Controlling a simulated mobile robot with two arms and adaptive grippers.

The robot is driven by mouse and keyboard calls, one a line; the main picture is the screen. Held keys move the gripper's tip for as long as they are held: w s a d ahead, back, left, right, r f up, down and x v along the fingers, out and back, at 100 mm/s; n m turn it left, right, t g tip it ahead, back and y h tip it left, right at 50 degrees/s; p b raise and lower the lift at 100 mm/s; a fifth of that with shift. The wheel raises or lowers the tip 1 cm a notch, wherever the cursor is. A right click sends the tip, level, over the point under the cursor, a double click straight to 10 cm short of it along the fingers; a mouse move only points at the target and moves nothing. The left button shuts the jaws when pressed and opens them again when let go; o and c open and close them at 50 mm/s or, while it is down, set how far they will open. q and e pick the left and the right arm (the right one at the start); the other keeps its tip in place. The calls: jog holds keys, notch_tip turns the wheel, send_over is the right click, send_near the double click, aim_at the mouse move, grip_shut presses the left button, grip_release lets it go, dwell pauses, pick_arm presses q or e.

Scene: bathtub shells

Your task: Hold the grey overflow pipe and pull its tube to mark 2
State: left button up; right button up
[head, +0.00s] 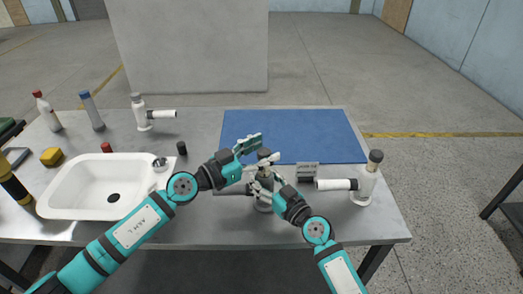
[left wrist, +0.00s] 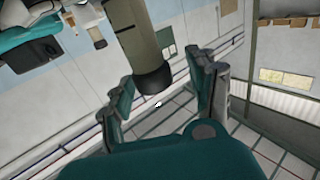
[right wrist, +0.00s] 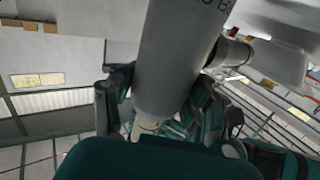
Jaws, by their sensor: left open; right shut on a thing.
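The grey overflow pipe (head: 264,207) stands on the table in the middle of the head view, partly hidden by my grippers. Its dark top (head: 264,153) shows above them. In the right wrist view, its grey body (right wrist: 172,65) with printed letters lies between the fingers. My right gripper (head: 262,184) is shut on this body. My left gripper (head: 258,150) is open at the top of the pipe. In the left wrist view, the dark-ended tube (left wrist: 153,78) reaches between the left gripper's spread fingers (left wrist: 163,95). I cannot read any marks on the tube.
A white pipe (head: 366,186) with a side tube stands at right, another (head: 139,113) at back left. A white tub (head: 70,192) fills the left. The blue mat (head: 310,130) behind is clear.

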jog(key=shift+s+a+f, duration=0.1)
jog(key=shift+a, duration=0.05)
pick_arm(q)
jog(key=v, duration=1.2)
pick_arm(e)
jog(key=o, duration=1.5)
